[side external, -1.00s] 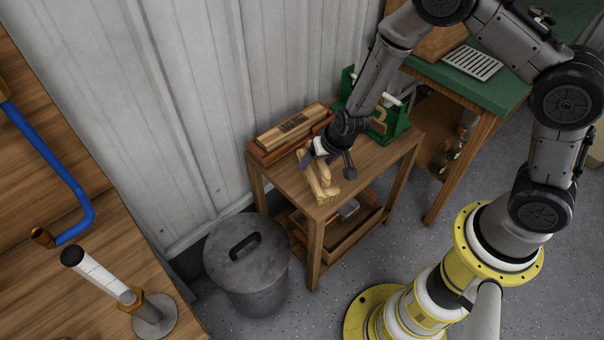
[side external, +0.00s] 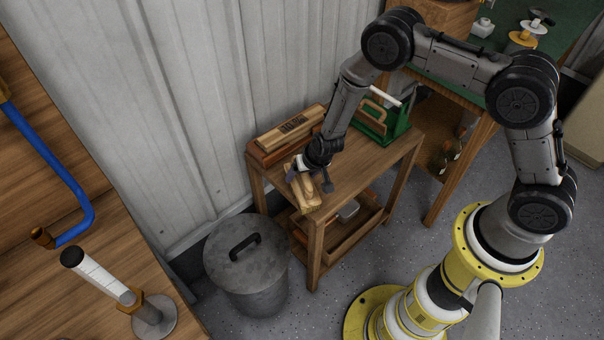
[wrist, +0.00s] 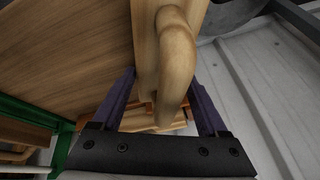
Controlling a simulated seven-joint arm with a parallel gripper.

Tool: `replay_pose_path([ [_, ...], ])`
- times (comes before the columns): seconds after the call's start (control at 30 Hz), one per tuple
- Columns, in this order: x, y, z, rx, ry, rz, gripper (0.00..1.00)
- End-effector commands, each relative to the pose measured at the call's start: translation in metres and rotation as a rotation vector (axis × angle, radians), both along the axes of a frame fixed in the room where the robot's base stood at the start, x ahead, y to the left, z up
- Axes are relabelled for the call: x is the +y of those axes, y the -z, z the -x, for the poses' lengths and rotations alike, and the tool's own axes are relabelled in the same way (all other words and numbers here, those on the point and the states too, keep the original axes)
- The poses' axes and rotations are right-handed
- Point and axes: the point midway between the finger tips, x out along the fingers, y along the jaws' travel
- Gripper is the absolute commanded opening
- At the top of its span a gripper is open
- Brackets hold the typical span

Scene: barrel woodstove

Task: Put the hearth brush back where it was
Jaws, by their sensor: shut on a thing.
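The hearth brush appears to be the pale wooden piece with a curved, looped handle (side external: 302,194); it also shows in the wrist view (wrist: 176,58). My gripper (side external: 308,176) is shut on it, with the purple fingers (wrist: 163,90) on either side of the handle. The brush is at the near left corner of the small wooden table (side external: 365,160). I cannot tell whether its underside touches the tabletop. Bristles are not visible.
A long wooden block on a reddish-brown base (side external: 290,132) lies along the wall side of the table. A green holder (side external: 392,130) with a wooden-handled item stands at the far end. A lidded metal bin (side external: 246,262) stands at left. The table's right-hand middle is clear.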

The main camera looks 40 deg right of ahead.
Motion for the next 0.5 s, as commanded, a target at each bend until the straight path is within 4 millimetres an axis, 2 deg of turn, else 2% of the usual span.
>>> replay_pose_path([
  [0.17, 0.0001, 0.0021, -0.0005, -0.001, -0.001, 0.000, 0.24],
  [0.2, 0.0001, 0.0031, 0.0000, 0.000, -0.001, 0.000, 0.78],
  [0.3, 0.0001, 0.0026, 0.0000, 0.000, -0.001, 0.000, 0.96],
  [0.33, 0.0001, 0.0026, 0.0000, 0.000, 0.000, 0.000, 1.00],
  [0.5, 0.0000, 0.0025, -0.0001, 0.000, 0.000, 0.000, 1.00],
])
